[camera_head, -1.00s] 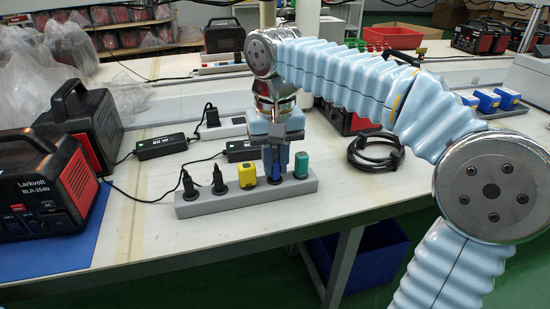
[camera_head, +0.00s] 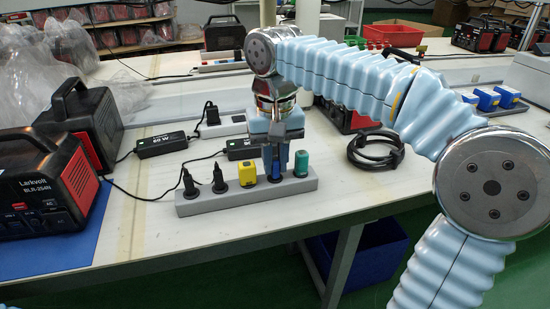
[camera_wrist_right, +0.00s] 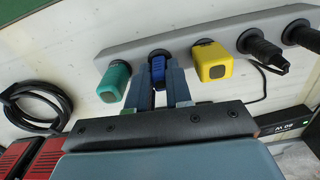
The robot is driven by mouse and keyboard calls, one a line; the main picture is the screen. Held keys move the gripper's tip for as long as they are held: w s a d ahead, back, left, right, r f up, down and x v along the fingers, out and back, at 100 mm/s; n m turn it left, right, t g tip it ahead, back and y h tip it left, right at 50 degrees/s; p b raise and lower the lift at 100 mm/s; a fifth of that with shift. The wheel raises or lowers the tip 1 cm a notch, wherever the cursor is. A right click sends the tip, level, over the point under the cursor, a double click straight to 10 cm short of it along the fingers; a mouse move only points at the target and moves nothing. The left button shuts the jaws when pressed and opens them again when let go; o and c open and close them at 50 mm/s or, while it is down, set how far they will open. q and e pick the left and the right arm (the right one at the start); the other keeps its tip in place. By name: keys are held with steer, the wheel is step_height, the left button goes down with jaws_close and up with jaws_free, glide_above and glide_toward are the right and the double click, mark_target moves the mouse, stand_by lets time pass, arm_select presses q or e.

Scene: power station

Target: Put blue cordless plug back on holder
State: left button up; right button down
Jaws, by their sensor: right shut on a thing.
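The blue cordless plug (camera_wrist_right: 159,66) is in the grey holder strip (camera_wrist_right: 136,49), between a yellow plug (camera_wrist_right: 213,62) and a green plug (camera_wrist_right: 114,82). My right gripper (camera_wrist_right: 159,85) is shut on the blue plug, one finger on each side of it. In the head view the right gripper (camera_head: 275,165) points down over the holder strip (camera_head: 210,206), with the blue plug (camera_head: 275,178) mostly hidden between its fingers. Whether the plug is fully seated cannot be told. My left gripper is not in view.
Two black corded plugs (camera_head: 220,186) fill the left end of the strip. A black cable coil (camera_head: 375,150) lies to the right, and power stations (camera_head: 45,185) stand at the left. A black adapter (camera_head: 160,145) lies behind the strip.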

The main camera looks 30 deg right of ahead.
steer(key=shift+f, duration=0.1)
steer(key=c, duration=1)
jaws_free()
steer(key=shift+o, duration=0.2)
step_height(320, 180, up, 14)
steer(key=p, duration=0.2)
steer(key=shift+f, duration=0.15)
